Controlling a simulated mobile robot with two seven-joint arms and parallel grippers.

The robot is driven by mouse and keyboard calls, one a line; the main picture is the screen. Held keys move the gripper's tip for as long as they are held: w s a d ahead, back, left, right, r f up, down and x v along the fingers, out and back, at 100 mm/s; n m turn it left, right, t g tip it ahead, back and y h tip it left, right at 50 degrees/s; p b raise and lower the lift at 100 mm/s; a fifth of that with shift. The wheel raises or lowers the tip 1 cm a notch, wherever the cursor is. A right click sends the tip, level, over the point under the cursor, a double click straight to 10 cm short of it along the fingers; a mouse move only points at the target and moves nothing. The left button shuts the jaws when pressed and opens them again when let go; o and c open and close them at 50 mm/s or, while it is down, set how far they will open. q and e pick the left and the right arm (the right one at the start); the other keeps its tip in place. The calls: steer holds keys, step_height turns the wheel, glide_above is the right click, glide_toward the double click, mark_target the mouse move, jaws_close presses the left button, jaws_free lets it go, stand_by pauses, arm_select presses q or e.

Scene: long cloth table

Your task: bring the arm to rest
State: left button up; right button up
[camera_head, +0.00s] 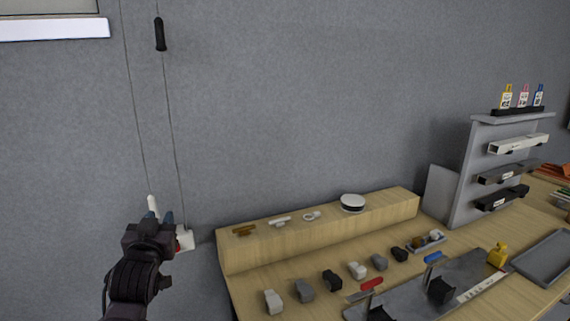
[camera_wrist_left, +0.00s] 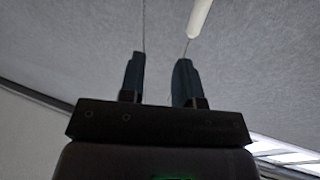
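My left gripper (camera_head: 160,218) is raised in front of the grey wall at the lower left of the head view, left of the table. A white cord handle (camera_head: 153,205) hangs close by the fingers in the head view. In the wrist view the white handle (camera_wrist_left: 200,17) lies beyond the right finger, outside the gap. Whether it touches the finger is not clear. My right gripper is not in view.
A black cord handle (camera_head: 160,34) hangs higher on the wall. A white box (camera_head: 184,240) with red sits just behind my gripper. The wooden table with a raised ledge (camera_head: 320,232) holds several small parts. A grey rack (camera_head: 470,170) stands at right.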

arm_select(q)
steer(key=s+d+f+m+g+h, duration=0.1)
steer(key=s+f+g+h, duration=0.1)
steer(key=s+f, duration=0.7)
steer(key=s+d+f+m+g+h, duration=0.15)
steer(key=s+f, duration=0.35)
steer(key=f, duration=0.7)
steer(key=s+f+g, duration=0.4)
steer(key=s+f, duration=1)
steer(key=s, duration=0.5)
steer(key=shift+a+f+y, duration=0.15)
steer(key=shift+a+y, duration=0.2)
